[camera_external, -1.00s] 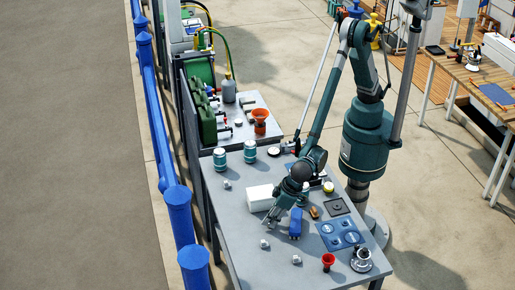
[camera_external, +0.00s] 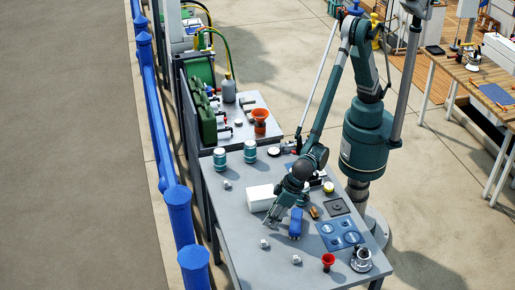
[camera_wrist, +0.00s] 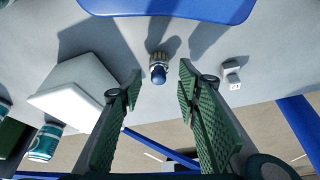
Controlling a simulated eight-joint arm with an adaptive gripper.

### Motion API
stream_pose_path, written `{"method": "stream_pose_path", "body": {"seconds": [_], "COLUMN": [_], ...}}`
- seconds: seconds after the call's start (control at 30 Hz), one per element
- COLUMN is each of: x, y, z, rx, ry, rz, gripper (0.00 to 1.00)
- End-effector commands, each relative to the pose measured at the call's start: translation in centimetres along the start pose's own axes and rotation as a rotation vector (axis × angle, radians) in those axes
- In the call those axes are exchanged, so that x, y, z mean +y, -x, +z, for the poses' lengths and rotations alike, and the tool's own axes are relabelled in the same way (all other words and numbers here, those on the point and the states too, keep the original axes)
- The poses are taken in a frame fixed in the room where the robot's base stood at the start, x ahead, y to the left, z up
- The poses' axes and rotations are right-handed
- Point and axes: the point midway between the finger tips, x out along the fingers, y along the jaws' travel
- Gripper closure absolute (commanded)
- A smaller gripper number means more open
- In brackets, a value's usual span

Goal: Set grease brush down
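My gripper (camera_external: 271,221) is low over the grey table in the external view. In the wrist view my gripper (camera_wrist: 160,88) has its two green ridged fingers wide apart, with a clear gap on both sides. Between and beyond the fingertips is a small thing with a round blue end and a tan, ribbed part, perhaps the grease brush (camera_wrist: 158,70). It appears to rest on the table, clear of both fingers, and casts a shadow. I cannot tell whether it stands or lies. I cannot make it out in the external view.
Small pale fittings (camera_external: 265,244) lie in front. The front left table is mostly clear.

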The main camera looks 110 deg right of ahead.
Motion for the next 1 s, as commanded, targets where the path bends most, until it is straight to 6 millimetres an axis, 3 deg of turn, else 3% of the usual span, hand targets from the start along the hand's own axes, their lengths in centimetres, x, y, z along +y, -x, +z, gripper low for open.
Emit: {"method": "stream_pose_path", "body": {"seconds": [0.6, 1.0], "x": [0.0, 0.0], "y": [8.5, 10.7], "z": [0.0, 0.0], "rx": [0.000, 0.000], "ry": [0.001, 0.000], "rz": [0.000, 0.000], "gripper": [0.67, 0.67]}}
